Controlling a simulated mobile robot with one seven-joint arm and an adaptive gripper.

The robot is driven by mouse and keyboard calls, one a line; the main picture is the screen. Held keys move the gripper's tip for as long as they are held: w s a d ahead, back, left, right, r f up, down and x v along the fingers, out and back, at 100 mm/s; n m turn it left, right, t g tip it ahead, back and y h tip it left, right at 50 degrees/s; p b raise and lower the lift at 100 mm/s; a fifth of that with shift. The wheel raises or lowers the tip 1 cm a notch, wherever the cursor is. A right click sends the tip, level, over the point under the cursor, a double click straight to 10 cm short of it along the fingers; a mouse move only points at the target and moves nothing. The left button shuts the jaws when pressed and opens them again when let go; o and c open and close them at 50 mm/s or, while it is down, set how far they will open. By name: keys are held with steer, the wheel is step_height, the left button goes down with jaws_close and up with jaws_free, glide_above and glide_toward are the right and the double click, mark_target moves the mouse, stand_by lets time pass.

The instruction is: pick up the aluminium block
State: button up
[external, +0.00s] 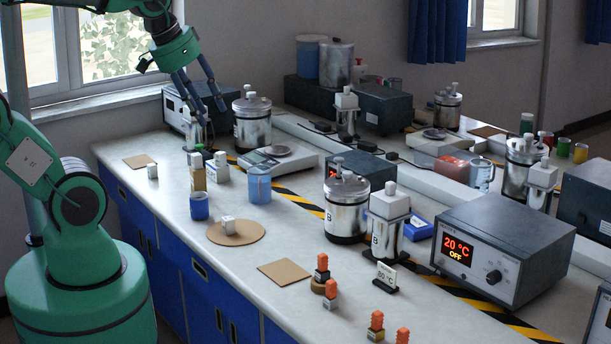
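My gripper (212,110) is high at the upper left, above the back left of the bench. Its two dark fingers are spread apart with nothing visible between them. Several small blocks could be the aluminium block; I cannot tell which is. At the front, a grey block with an orange top (331,299) stands beside a dark one with an orange top (322,274) on a round cork piece.
A blue cup (199,207), a blue beaker (259,186) and small bottles crowd the left bench. Metal vessels (346,210) and a heater reading 20 °C (500,250) stand to the right. A square cork mat (284,272) at the front is empty.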

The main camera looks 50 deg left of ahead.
steer(key=w+d+f+g, duration=0.1)
steer(key=w+d+f, duration=0.3)
steer(key=w, duration=0.4)
steer(key=g+p, duration=0.2)
steer(key=g, duration=0.2)
glide_above(331, 281)
step_height(331, 281, down, 25)
steer(key=shift+w+a+f, duration=0.1)
steer(key=shift+f, duration=0.05)
steer(key=shift+f+b, duration=0.55)
steer(key=shift+f, duration=3.7)
steer(key=shift+f+b, duration=0.5)
steer(key=shift+f, duration=2.15)
